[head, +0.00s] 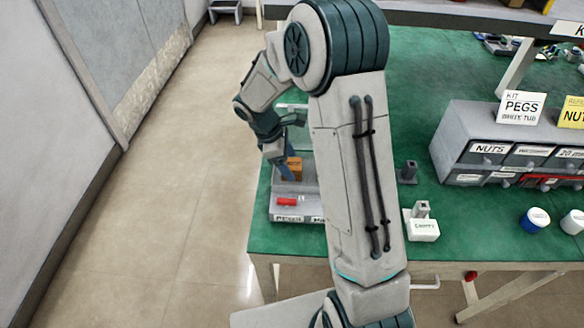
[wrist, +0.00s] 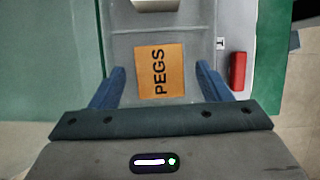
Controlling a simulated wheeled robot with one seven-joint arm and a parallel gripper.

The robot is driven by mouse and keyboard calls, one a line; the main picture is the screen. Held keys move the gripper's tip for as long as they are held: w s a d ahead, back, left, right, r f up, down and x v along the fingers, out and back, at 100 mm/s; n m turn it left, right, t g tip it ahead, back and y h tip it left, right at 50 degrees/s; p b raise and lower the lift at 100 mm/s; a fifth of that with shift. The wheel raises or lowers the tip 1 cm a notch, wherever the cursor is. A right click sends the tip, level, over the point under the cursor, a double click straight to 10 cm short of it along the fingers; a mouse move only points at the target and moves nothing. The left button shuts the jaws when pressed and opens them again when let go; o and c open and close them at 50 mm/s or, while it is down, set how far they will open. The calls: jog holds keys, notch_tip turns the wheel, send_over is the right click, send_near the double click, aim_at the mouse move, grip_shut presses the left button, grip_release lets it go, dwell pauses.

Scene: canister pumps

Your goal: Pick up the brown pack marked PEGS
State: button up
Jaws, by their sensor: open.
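The brown pack marked PEGS (wrist: 160,72) lies label up on a grey tray (wrist: 120,22) in the wrist view. My gripper (wrist: 160,80) is open, with one blue finger on each side of the pack and a gap on both sides. Its height over the pack is hard to judge. In the head view the pack (head: 293,168) shows as a small orange-brown patch by my gripper (head: 284,170), partly hidden by it. The tray (head: 290,217) stands at the left edge of the green bench, partly hidden by my arm.
On the green bench (head: 420,85) stand grey drawers (head: 450,150) with a PEGS kit card (head: 521,108), a white box (head: 423,230) and a blue tub (head: 535,221). Floor lies open to the left.

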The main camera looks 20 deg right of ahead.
jog(key=shift+x, duration=1.35)
jog(key=c, duration=1.1)
jog(key=shift+r, duration=0.15)
